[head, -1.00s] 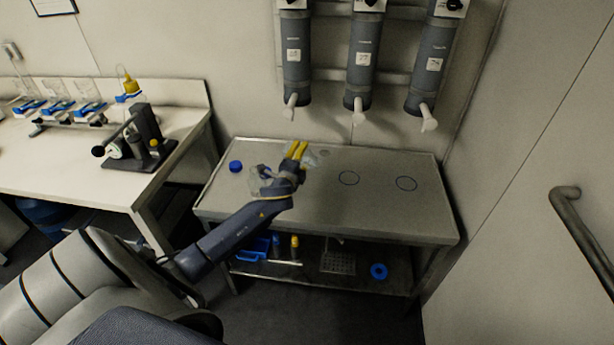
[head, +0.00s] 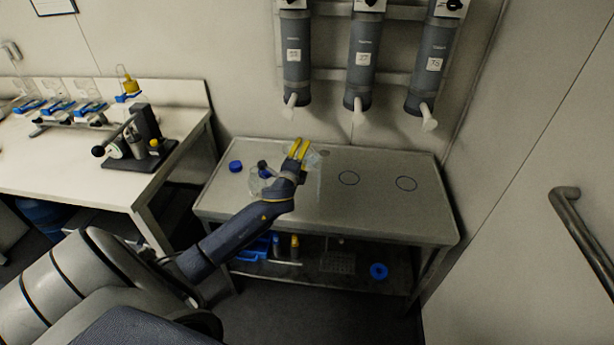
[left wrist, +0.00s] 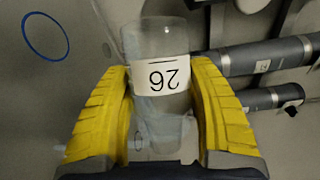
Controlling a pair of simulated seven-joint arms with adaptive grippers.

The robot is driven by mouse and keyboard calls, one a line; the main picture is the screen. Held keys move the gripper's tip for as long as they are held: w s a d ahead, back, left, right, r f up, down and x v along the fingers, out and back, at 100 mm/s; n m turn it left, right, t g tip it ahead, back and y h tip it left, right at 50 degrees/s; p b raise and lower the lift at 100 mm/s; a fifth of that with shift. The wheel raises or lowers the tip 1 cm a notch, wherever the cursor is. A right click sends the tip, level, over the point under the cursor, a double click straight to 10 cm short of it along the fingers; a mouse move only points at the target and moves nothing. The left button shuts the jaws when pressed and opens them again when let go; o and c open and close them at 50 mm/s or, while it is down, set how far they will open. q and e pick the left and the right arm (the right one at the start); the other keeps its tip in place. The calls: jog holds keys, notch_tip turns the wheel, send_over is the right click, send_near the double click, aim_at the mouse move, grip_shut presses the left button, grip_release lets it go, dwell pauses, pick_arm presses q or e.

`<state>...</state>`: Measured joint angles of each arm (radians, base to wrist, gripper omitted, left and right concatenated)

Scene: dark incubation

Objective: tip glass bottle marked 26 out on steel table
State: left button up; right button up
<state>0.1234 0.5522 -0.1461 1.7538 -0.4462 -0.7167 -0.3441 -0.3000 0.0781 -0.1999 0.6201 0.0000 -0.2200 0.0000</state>
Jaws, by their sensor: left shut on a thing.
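The glass bottle marked 26 (left wrist: 160,98) is clear, with a white label that reads upside down in the left wrist view. My left gripper (left wrist: 163,110) has yellow fingers and is shut on it, one finger on each side. In the head view the gripper (head: 299,149) is above the back left part of the steel table (head: 345,215), and the bottle (head: 313,160) shows just right of the fingers, partly hidden. It looks tilted, but I cannot tell how far or whether anything runs out. My right gripper is not in view.
A blue cap (head: 235,166) and another clear glass vessel (head: 257,183) are on the table's left part. Grey cylinders with spouts (head: 362,60) hang above the back edge. A white bench (head: 60,165) stands left.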

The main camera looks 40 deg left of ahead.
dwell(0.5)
pick_arm(q)
jog(key=shift+d+r+m+t, duration=0.3)
jog(key=shift+r+m, duration=0.3)
jog(key=shift+m, duration=0.2)
jog(key=shift+r, duration=0.1)
jog(key=shift+d+r+m+t, duration=0.3)
jog(key=shift+r+m, duration=0.15)
jog(key=shift+m, duration=0.45)
dwell(0.4)
jog(key=f+n, duration=0.1)
jog(key=a+f+n+g, duration=0.1)
jog(key=n, duration=0.1)
jog(key=shift+a+f, duration=0.1)
jog(key=shift+f+n, duration=0.15)
jog(key=shift+n, duration=0.25)
